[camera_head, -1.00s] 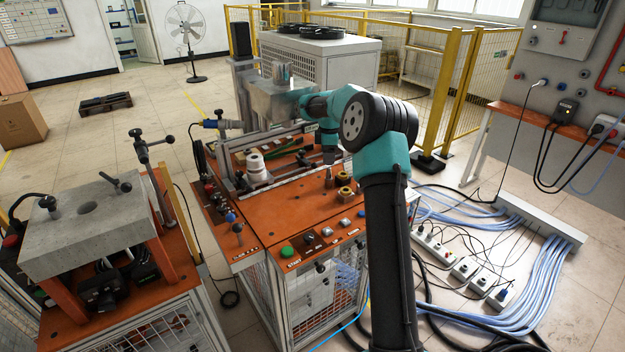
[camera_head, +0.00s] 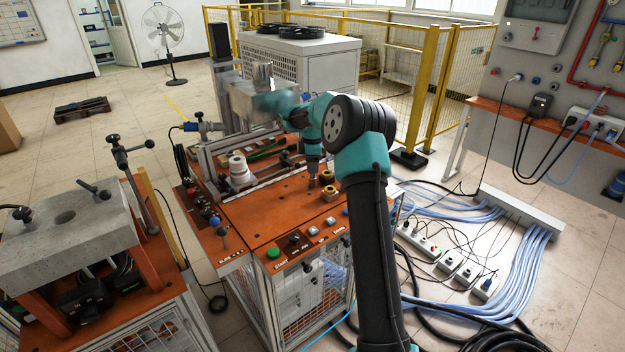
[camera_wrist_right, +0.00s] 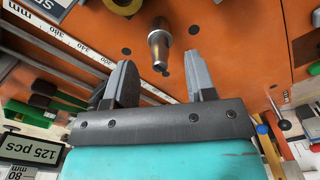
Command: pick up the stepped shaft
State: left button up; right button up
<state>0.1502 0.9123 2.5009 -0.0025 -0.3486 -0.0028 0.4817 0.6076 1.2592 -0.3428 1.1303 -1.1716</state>
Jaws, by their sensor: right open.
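The stepped shaft (camera_wrist_right: 158,46) is a small dark metal peg with a narrower bright end. It stands on the orange table top and shows small in the head view (camera_head: 312,182). My right gripper (camera_head: 312,170) is above it, pointing down. In the right wrist view the right gripper (camera_wrist_right: 161,66) has its two fingers apart, with nothing between the pads. The shaft appears just beyond the fingertips, between their lines; contact is not seen. My left gripper is not in view.
A metal block (camera_head: 265,100) is behind. Buttons (camera_head: 273,253) line the front edge. The front middle of the orange top is clear.

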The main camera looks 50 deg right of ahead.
jog(key=shift+f, duration=1.9)
jog(key=shift+c, duration=0.5)
grip_shut()
jog(key=shift+r, duration=0.15)
jog(key=shift+r, duration=1.45)
jog(key=shift+s+r, duration=0.1)
jog(key=shift+r, duration=0.15)
jog(key=s+a+r, duration=0.1)
jog(key=s+a, duration=0.9)
jog(key=a, duration=0.2)
jog(key=shift+s+r, duration=0.2)
